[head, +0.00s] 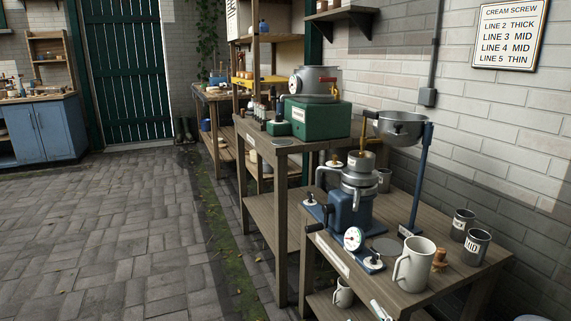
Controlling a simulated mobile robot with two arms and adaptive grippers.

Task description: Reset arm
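Neither of my grippers can be made out in the head view. A blue-bodied machine with a metal top (352,200) stands on the near wooden bench (440,284), with a crank on its left side. A round dial gauge (353,239) sits at its front. A metal bowl (401,128) is held above and behind it on a blue post (421,180). A white mug (414,265) stands near the bench's front edge. A small pale piece (380,310) shows at the bottom edge; I cannot tell what it is.
Two dark cups (476,247) stand at the bench's right, beside a small wooden piece (439,260). A green box (315,117) with a metal vessel (315,82) sits on the bench behind. A sign (509,34) hangs on the brick wall. The paved floor (110,240) at left is clear.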

